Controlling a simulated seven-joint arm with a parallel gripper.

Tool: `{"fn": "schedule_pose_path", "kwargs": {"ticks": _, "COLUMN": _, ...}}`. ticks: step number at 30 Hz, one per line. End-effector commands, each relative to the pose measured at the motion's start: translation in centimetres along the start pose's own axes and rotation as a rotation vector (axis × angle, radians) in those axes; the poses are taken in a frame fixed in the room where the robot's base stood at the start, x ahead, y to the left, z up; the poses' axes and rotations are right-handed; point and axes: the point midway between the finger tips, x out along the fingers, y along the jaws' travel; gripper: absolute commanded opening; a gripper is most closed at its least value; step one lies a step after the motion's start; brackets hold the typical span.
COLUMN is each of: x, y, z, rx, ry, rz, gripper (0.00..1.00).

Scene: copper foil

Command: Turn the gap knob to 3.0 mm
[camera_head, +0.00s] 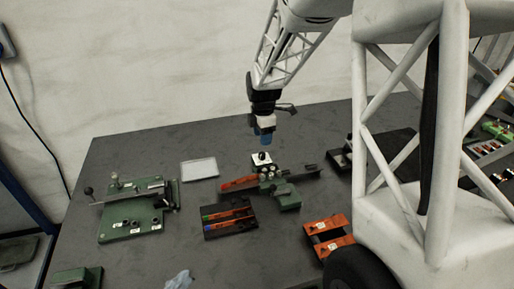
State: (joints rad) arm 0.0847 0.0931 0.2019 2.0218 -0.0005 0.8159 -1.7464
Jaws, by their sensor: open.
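The gap knob seems to be the small black knob (262,156) on the white-faced block at the back of a green and orange machine (285,196). Its scale and setting are too small to read. My gripper (264,138) points down, open and empty, just above this knob, with a blue part showing near its tip. The fingers are small in this view, and I cannot tell whether they touch the knob. Several pale round parts sit on the machine just below the knob.
A green fixture (140,225) with a lever stands at the left. An orange stand (328,236) is at the right. The dark table (130,150) is clear at the back left.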

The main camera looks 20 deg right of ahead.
Motion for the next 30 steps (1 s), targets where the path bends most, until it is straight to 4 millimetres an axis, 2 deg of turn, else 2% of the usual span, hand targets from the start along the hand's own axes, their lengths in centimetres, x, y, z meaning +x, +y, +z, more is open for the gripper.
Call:
{"fn": "schedule_pose_path", "kwargs": {"ticks": 6, "x": 1.3, "y": 1.2, "z": 0.4, "rx": -0.062, "ry": 0.002, "rz": -0.009, "gripper": 0.54}}
{"fn": "schedule_pose_path", "kwargs": {"ticks": 21, "x": 1.6, "y": 1.2, "z": 0.4, "rx": -0.066, "ry": 0.002, "rz": -0.009, "gripper": 0.54}}
{"fn": "schedule_pose_path", "kwargs": {"ticks": 30, "x": 4.1, "y": 1.2, "z": 0.4, "rx": -0.066, "ry": 0.003, "rz": -0.01, "gripper": 0.54}}
